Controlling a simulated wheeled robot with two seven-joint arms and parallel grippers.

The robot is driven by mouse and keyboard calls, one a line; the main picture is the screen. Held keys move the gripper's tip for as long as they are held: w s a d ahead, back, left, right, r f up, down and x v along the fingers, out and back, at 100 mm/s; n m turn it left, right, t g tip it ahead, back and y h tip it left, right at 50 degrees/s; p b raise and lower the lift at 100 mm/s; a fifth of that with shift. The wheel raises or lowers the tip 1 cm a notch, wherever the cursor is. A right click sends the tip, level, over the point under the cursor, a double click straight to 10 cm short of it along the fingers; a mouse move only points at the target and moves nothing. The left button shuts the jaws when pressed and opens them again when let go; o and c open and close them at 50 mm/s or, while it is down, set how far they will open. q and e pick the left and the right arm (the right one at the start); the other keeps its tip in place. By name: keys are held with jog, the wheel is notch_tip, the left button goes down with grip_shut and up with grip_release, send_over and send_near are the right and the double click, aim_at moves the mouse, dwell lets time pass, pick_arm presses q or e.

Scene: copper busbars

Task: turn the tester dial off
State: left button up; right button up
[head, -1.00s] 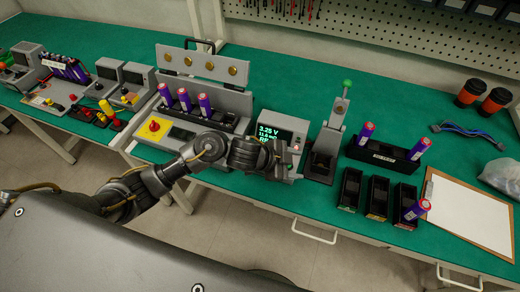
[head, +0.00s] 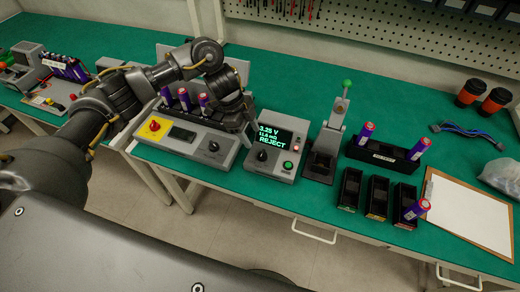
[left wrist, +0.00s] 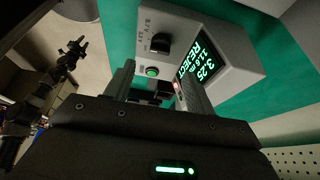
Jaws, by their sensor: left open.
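The tester (head: 270,147) is a grey box on the green bench; its lit screen reads 3.25 V, 11.6 mΩ and REJECT. Its black dial (head: 262,155) is on the front panel beside a green button (head: 287,165). The dial also shows in the left wrist view (left wrist: 160,43), but its exact setting is hard to read. My left gripper (head: 243,108) is open and empty, above and left of the tester. In the left wrist view the spread fingers (left wrist: 155,67) point toward the tester's front, apart from the dial. A dark jointed arm (left wrist: 70,60), probably my right, shows there too.
A grey device with a yellow-and-red stop button (head: 155,127) and purple cells (head: 184,99) stands left of the tester. A lever stand (head: 323,150) is close on its right. Black bins (head: 377,197) and a clipboard (head: 465,215) lie farther right.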

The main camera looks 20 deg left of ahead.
aim_at(262, 153)
pick_arm(q)
jog(key=p+x, duration=0.1)
jog(key=x, duration=0.7)
jog(key=shift+d+f, duration=0.2)
jog(key=shift+f, duration=0.05)
jog(key=c, duration=1)
jog(key=shift+r+n+p, duration=0.2)
jog(key=shift+n+p, duration=0.1)
jog(key=shift+p, duration=0.25)
jog(key=n+p, duration=0.2)
jog(key=p, duration=0.1)
jog(key=n+t+p, duration=0.1)
jog(key=n+p, duration=0.1)
jog(key=p, duration=0.1)
jog(key=n+t+p, duration=0.1)
jog(key=n+p, duration=0.1)
jog(key=p, duration=0.1)
jog(key=shift+s+y, duration=0.25)
jog(key=shift+y, duration=0.05)
jog(key=shift+f+n+t+p, duration=0.15)
jog(key=shift+n+t+p, duration=0.35)
jog(key=shift+n+p, duration=0.45)
jog(key=o, duration=1)
